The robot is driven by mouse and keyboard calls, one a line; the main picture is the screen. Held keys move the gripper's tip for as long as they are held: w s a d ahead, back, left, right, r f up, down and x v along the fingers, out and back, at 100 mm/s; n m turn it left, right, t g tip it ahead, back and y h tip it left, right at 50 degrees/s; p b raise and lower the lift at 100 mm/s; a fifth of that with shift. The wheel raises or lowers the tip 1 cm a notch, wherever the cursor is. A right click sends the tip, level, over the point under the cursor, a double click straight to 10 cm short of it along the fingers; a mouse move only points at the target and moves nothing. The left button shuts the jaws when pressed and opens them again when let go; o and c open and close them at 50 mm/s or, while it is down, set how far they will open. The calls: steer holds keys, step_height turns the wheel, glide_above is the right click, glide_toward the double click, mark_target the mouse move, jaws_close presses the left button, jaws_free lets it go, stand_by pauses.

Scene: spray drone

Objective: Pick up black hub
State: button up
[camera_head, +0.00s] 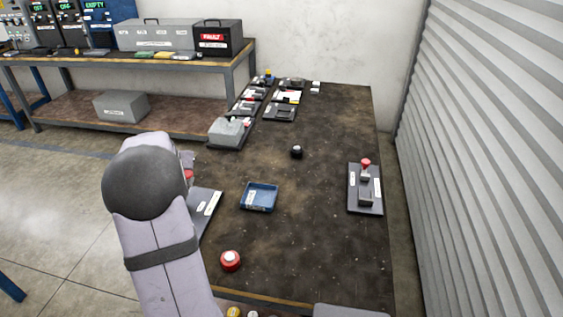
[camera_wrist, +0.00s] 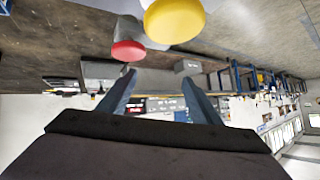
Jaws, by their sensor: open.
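The black hub (camera_head: 297,152) is a small dark round piece standing on the brown worktop, right of centre in the head view. I cannot make it out in the wrist view. My gripper (camera_wrist: 160,76) is open in the wrist view, its two dark fingers apart with nothing held between them. In the head view my own arm hides the gripper, at the left side of the worktop, well away from the hub.
A red-topped lever base (camera_head: 365,205) stands at right; several devices line the back left. A yellow knob (camera_wrist: 174,20) looms close in the wrist view. Worktop around the hub is clear.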

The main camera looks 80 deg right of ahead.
mark_target(296, 150)
steer(key=s+d+f+m+g+h+b, duration=0.1)
steer(key=s+d+f, duration=0.1)
steer(key=s+d, duration=0.3)
steer(key=s+d+f+g+h+b, duration=0.1)
steer(key=s+d+f, duration=0.1)
steer(key=s+d, duration=0.3)
steer(key=s+d+f+m+g+h+b, duration=0.1)
steer(key=s+d+f, duration=0.1)
steer(key=s+d, duration=0.3)
steer(key=shift+s+d+f+m, duration=0.15)
steer(key=shift+s+d, duration=0.05)
steer(key=shift+s, duration=0.9)
steer(key=shift+s+d+f+m, duration=0.15)
steer(key=shift+s, duration=0.9)
steer(key=s+d+f+g, duration=0.1)
steer(key=s, duration=0.4)
steer(key=s+d+g+h+b, duration=0.1)
steer(key=s+d, duration=0.1)
steer(key=s, duration=0.2)
steer(key=s+d+f+m+g+b, duration=0.1)
steer(key=s+d, duration=0.1)
steer(key=s, duration=0.3)
steer(key=shift+s+d+f+h, duration=0.1)
steer(key=shift+s+f+h, duration=0.2)
steer(key=shift+x, duration=1.05)
steer(key=shift+w+d, duration=0.1)
steer(key=shift+p+x, duration=0.75)
steer(key=shift+x, duration=1.7)
steer(key=shift+w+f, duration=0.1)
steer(key=shift+f, duration=0.05)
